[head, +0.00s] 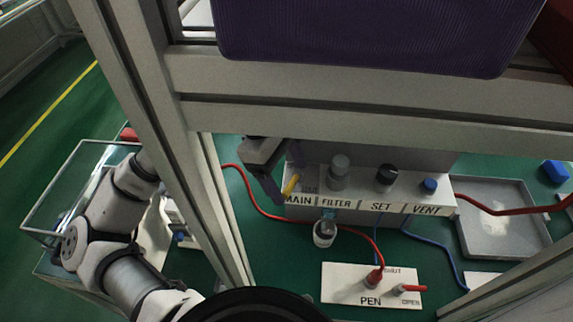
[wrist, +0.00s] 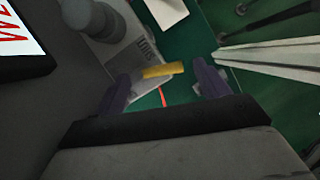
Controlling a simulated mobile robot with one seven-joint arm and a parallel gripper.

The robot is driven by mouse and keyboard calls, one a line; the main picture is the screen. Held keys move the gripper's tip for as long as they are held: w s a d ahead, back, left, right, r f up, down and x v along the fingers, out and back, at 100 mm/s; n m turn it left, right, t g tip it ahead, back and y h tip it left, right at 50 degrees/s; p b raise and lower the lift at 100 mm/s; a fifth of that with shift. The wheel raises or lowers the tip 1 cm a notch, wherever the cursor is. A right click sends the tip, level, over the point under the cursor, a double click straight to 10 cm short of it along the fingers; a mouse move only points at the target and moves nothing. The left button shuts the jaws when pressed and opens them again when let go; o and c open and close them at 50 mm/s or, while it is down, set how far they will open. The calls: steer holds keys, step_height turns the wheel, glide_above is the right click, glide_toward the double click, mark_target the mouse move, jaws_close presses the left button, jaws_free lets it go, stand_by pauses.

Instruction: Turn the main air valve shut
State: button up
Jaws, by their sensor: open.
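The main air valve's yellow lever (head: 291,184) stands above the MAIN label at the left end of the air panel (head: 350,207). In the wrist view the lever (wrist: 163,70) lies crosswise between my fingertips, with a gap on each side. My gripper (head: 282,178) is open around the lever, and its purple fingers also show in the wrist view (wrist: 163,84). A small label (wrist: 144,50), seemingly SHUT, is beside the lever. The valve body under the lever is mostly hidden in the head view.
FILTER (head: 338,170), SET (head: 387,176) and VENT (head: 429,186) knobs stand right of the lever. A frame post (head: 222,215) rises close to my arm. A red hose (head: 255,205) runs to the PEN valve plate (head: 345,285) in front. A grey tray (head: 500,225) is at right.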

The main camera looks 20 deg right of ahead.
steer(key=shift+f, duration=0.1)
steer(key=c, duration=0.7)
steer(key=b, duration=0.3)
steer(key=shift+f+n, duration=0.3)
steer(key=shift+f, duration=0.05)
steer(key=b, duration=0.2)
steer(key=n+b, duration=0.1)
steer(key=b, duration=0.1)
steer(key=n+t+b, duration=0.1)
steer(key=b, duration=0.1)
steer(key=shift+s+d, duration=0.25)
steer(key=shift+s+d+r+n+t+h+b, duration=0.2)
steer(key=shift+r+n+t+h+b, duration=0.15)
steer(key=shift+n+b, duration=0.55)
steer(key=o, duration=0.7)
steer(key=shift+a, duration=0.1)
